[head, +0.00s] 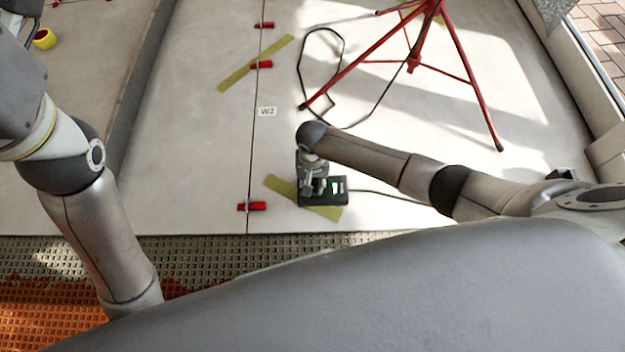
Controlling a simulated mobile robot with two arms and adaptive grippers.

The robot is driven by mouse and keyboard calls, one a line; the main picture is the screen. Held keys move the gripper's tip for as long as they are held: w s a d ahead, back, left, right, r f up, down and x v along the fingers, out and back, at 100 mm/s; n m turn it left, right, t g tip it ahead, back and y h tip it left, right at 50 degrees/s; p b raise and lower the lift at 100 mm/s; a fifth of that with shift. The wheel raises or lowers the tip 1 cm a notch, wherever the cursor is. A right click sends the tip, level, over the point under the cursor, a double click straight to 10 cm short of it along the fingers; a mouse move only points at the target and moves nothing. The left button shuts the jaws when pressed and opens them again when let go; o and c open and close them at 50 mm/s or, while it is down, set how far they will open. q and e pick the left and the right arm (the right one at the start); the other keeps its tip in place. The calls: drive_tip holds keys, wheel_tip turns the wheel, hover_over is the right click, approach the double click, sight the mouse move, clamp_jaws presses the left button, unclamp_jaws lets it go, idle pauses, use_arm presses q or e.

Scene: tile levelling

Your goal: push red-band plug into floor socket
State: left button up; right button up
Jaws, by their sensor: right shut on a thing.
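The floor socket is a dark green box (336,197) on the pale tiles, just in front of my body. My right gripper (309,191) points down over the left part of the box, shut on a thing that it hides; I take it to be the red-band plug. No red band can be made out, and I cannot tell whether the plug touches the socket. My left arm comes down at the left edge, and its gripper is out of sight behind my body.
A red tripod (413,62) stands at the back, with a looped black cable (300,62) near its left foot. Red levelling wedges (252,206) sit along the tile joint. A dark cable runs right from the socket. Bare notched mortar (200,262) borders the tiles in front.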

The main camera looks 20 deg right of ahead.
drive_tip(key=shift+f, duration=0.15)
drive_tip(key=o, duration=1.1)
wheel_tip(320, 180, up, 12)
